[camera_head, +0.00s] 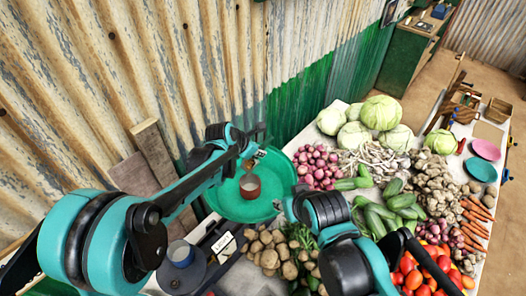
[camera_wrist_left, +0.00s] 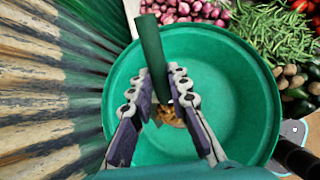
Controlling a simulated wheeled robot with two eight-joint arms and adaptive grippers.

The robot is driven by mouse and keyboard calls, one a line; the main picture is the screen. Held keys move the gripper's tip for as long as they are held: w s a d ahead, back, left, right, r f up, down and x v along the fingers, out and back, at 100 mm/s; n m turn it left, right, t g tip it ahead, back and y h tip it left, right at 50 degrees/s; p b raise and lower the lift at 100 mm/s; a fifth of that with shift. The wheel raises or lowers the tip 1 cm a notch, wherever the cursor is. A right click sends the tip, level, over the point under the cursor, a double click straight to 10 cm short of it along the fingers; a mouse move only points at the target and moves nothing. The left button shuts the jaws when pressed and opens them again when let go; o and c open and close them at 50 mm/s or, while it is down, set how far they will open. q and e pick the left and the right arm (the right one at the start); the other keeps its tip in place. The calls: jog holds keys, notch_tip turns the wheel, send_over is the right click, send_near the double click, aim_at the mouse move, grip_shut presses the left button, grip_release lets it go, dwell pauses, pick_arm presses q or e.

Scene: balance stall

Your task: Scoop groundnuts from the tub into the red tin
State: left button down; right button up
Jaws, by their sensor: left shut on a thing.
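The wide green tub (camera_head: 222,202) stands by the corrugated wall; its bottom looks mostly bare in the left wrist view (camera_wrist_left: 245,110). My left gripper (camera_head: 256,152) is above the tub, shut on a green handle (camera_wrist_left: 152,55), seemingly the scoop's. Brown groundnuts (camera_wrist_left: 172,115) show between its fingers; whether they lie in the scoop or below it, I cannot tell. My right gripper (camera_head: 286,205) is at the tub's right side, small and partly hidden by its arm.
A scale (camera_head: 208,263) with a blue tin (camera_head: 180,252) is at the lower left. Potatoes (camera_head: 270,252), onions (camera_head: 316,166), cucumbers (camera_head: 380,215) and tomatoes (camera_head: 425,275) crowd the table to the right. The corrugated wall (camera_head: 170,80) stands close behind the tub.

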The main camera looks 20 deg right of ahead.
pick_arm(q)
jog(key=shift+s+a+t+h+b, duration=0.2)
jog(key=shift+a+t+h+b, duration=0.15)
jog(key=shift+a+h, duration=0.15)
jog(key=shift+s+a+t+h+b, duration=0.15)
jog(key=shift+a+t+h+b, duration=0.2)
jog(key=shift+h, duration=0.25)
jog(key=shift+s+a+r+n+h+b, duration=0.1)
jog(key=shift+a+r+n+h+b, duration=0.2)
jog(key=shift+a+h+b, duration=0.5)
jog(key=shift+s+a+t+h+b, duration=0.2)
jog(key=shift+t+h+b, duration=0.3)
jog(key=shift+b, duration=0.4)
jog(key=shift+d+r+p, duration=0.15)
jog(key=shift+r+p, duration=0.05)
jog(key=shift+p, duration=0.15)
jog(key=shift+r, duration=0.1)
notch_tip(320, 180, up, 3)
jog(key=g+y+p, duration=0.1)
jog(key=y+p, duration=0.2)
jog(key=y, duration=0.1)
jog(key=m+g+y+p, duration=0.1)
jog(key=g+y+p, duration=0.1)
jog(key=y+p, duration=0.1)
jog(key=g+y+p, duration=0.1)
jog(key=y+p, duration=0.2)
jog(key=y, duration=0.1)
jog(key=shift+g+y, duration=0.3)
jog(key=shift+g, duration=0.1)
